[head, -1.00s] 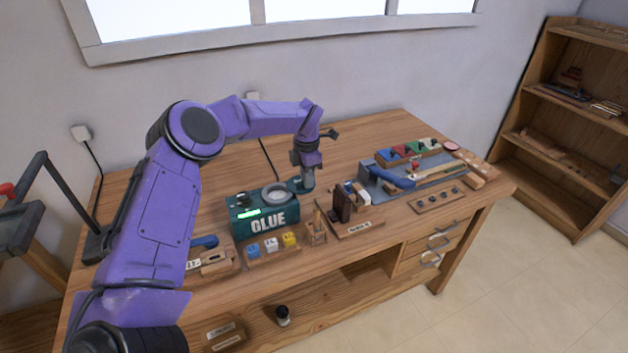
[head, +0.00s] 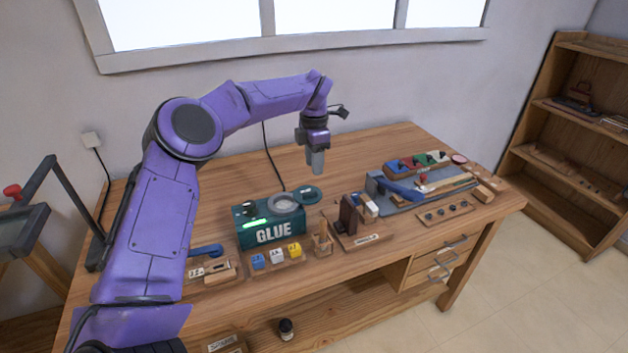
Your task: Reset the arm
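My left arm comes in from the left and arches over the workbench (head: 350,165). My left gripper (head: 317,168) points down in the air above the back middle of the bench, behind the glue box and apart from it. Its fingertips look close together with nothing visible between them. The green glue box (head: 272,228) stands below and to the left, with its round lid (head: 306,195) beside the opening on its right. My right gripper is not in view.
Blue, white and yellow blocks (head: 277,256) sit before the glue box. A dark upright holder (head: 348,215) and a blue-grey jig (head: 410,193) stand to the right. A coloured-piece rack (head: 418,163) lies behind the jig. A wooden shelf (head: 565,140) stands at the far right.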

